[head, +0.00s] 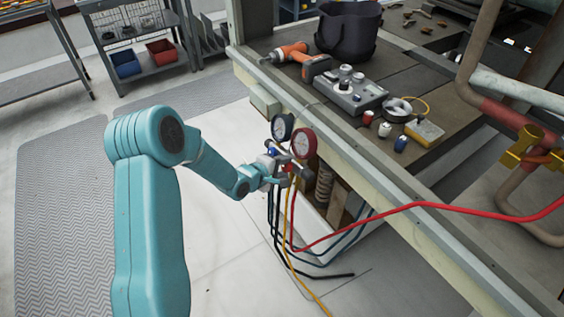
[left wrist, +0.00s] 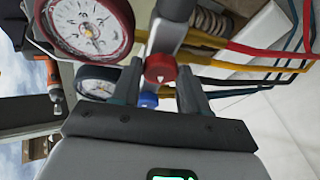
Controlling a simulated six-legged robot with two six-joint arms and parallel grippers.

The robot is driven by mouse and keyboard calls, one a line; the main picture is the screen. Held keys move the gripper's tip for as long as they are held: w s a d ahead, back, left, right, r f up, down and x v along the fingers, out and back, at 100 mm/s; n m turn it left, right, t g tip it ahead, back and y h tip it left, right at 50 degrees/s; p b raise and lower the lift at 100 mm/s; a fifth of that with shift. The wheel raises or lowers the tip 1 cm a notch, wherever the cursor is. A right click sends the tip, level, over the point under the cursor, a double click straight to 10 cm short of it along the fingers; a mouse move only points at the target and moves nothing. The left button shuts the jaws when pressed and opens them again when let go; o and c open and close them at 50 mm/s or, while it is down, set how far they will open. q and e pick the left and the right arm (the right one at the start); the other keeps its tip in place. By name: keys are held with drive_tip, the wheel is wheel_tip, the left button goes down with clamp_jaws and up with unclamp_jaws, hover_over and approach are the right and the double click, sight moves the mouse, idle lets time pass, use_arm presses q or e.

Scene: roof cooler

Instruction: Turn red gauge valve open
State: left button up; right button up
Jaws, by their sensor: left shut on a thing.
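The gauge manifold hangs at the work surface's edge, with a red-rimmed gauge (head: 304,143) and a dark blue-rimmed gauge (head: 282,127). The red-rimmed gauge (left wrist: 85,25) and the dark-rimmed gauge (left wrist: 98,82) also show in the left wrist view. The red valve knob (left wrist: 160,68) sits between the fingers of my left gripper (left wrist: 160,84), which is shut on it. A blue knob (left wrist: 148,100) shows just below it. In the head view my left gripper (head: 275,172) reaches the manifold from the left and hides the red knob. My right gripper is in neither view.
A red hose (head: 420,206), a yellow hose (head: 291,240) and dark hoses hang below the manifold. The work surface (head: 400,75) holds an orange drill (head: 300,60), a dark bag (head: 347,30) and a grey instrument (head: 352,95). Open floor lies to the left.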

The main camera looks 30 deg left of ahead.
use_arm(q)
drive_tip(key=shift+n+g+p, duration=0.4)
drive_tip(key=shift+n+p, duration=0.25)
drive_tip(key=shift+n, duration=0.05)
drive_tip(key=o, duration=1.1)
drive_tip(key=shift+c, duration=0.2)
drive_tip(key=shift+s+r, duration=0.1)
drive_tip(key=p+v, duration=0.1)
drive_tip(key=v, duration=1.5)
drive_tip(key=shift+a, duration=0.2)
drive_tip(key=shift+s, duration=0.1)
